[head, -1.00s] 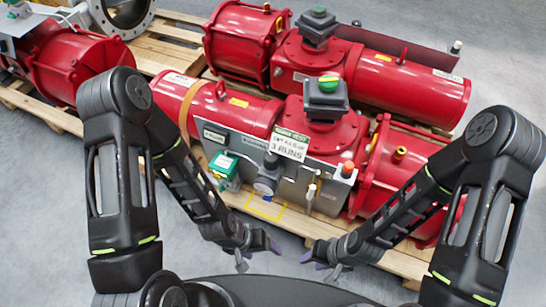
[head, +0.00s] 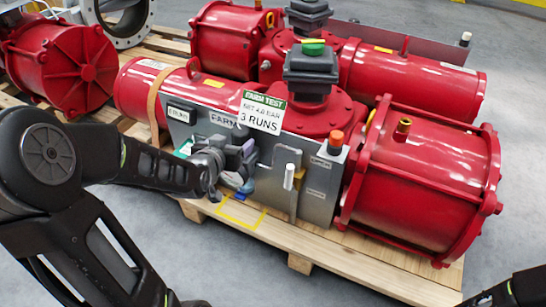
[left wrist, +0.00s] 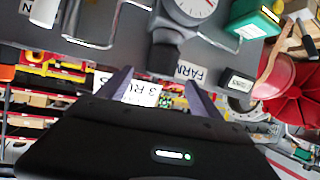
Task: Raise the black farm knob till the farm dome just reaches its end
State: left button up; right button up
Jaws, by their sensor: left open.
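The black farm knob (left wrist: 166,57) shows in the left wrist view under the round gauge (left wrist: 190,8), beside the FARM label (left wrist: 190,70); in the head view my gripper hides it. My left gripper (head: 247,167) is at the grey panel (head: 318,180), open and empty. In the left wrist view its fingers (left wrist: 160,92) stand apart, with the knob just beyond the tips, roughly between them; contact cannot be told. My right gripper is out of view.
A white FARM TEST sign (head: 262,112) hangs above my gripper. A white-tipped lever (head: 289,177) and an orange cap (head: 336,138) are to its right. A green box (left wrist: 255,18) is near the gauge. The wooden pallet (head: 330,252) lies below; grey floor is clear in front.

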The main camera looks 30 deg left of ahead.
aim_at(239, 133)
pick_arm(q)
jog(key=shift+w+a+r, duration=0.1)
jog(key=shift+a, duration=0.05)
jog(key=shift+r+t, duration=0.3)
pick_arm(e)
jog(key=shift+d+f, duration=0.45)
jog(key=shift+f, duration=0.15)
pick_arm(q)
jog(key=shift+w+f, duration=0.1)
jog(key=b+x, duration=0.2)
jog(key=x, duration=0.4)
jog(key=shift+w+a+f+b, duration=0.1)
jog(key=shift+w+f+b, duration=0.1)
jog(key=shift+b, duration=0.1)
jog(key=shift+w+a+f, duration=0.15)
jog(key=shift+w, duration=0.4)
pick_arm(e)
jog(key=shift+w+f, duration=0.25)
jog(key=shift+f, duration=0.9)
pick_arm(q)
jog(key=shift+c, duration=0.5)
